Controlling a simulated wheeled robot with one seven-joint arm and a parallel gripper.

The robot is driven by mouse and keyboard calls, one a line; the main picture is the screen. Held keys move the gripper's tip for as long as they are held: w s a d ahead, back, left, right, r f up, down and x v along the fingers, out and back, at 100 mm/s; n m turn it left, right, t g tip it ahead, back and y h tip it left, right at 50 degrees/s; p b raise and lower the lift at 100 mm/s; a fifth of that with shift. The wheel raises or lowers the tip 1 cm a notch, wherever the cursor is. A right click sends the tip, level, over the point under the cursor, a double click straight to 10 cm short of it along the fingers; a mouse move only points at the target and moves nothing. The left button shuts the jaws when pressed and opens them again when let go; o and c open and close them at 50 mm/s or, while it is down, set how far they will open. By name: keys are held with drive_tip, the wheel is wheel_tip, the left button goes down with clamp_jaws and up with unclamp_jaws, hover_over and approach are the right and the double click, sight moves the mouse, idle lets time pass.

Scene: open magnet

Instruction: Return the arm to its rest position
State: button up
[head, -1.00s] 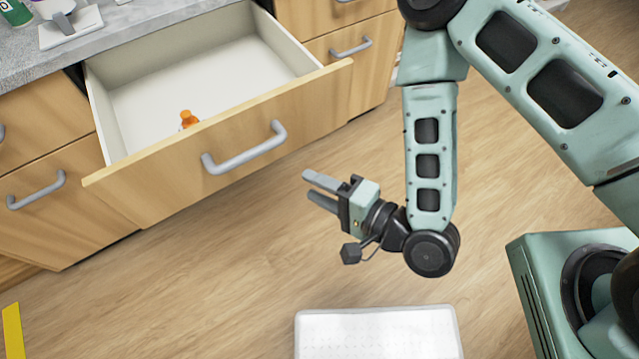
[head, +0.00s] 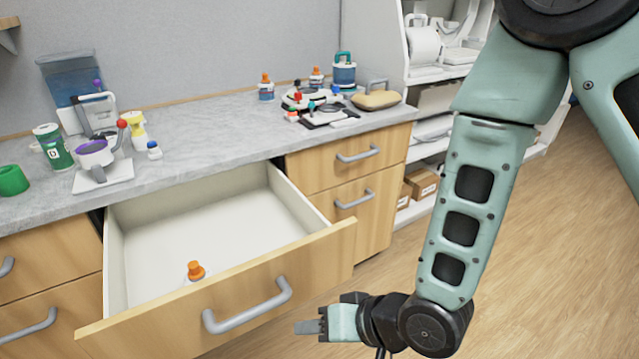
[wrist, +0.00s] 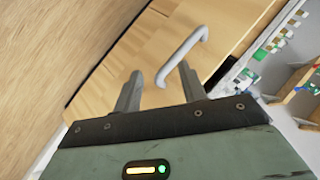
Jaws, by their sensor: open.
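My gripper (head: 308,327) is at the lower middle of the head view, in front of the open drawer (head: 290,264) and to the right of its handle. Its fingers point left. In the wrist view my gripper (wrist: 158,90) shows two fingers spread apart with nothing between them. The drawer's handle (wrist: 183,53) shows beyond the fingers there, apart from them. My arm comes down from the upper right and bends at the wrist joint.
An orange-capped bottle (head: 196,271) stands inside the drawer near its front. The grey counter (head: 215,146) holds a purple-and-white device (head: 95,155), a green-labelled jar (head: 53,147) and several bottles. A white shelf unit (head: 405,200) stands behind my arm. Wooden floor lies clear at right.

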drive_tip(key=s+d+r+n+g+h, duration=0.2)
drive_tip(key=s+d+r+h, duration=0.2)
drive_tip(key=d+r, duration=0.3)
drive_tip(key=s+d+r+n+g+h, duration=0.2)
drive_tip(key=s+d+r+n+h, duration=0.1)
drive_tip(key=d+r, duration=0.4)
wheel_tip(320, 180, up, 3)
drive_tip(key=shift+s+f+n+h+p, duration=0.15)
drive_tip(key=shift+s+n+h+p, duration=0.25)
drive_tip(key=shift+s, duration=0.65)
idle(0.5)
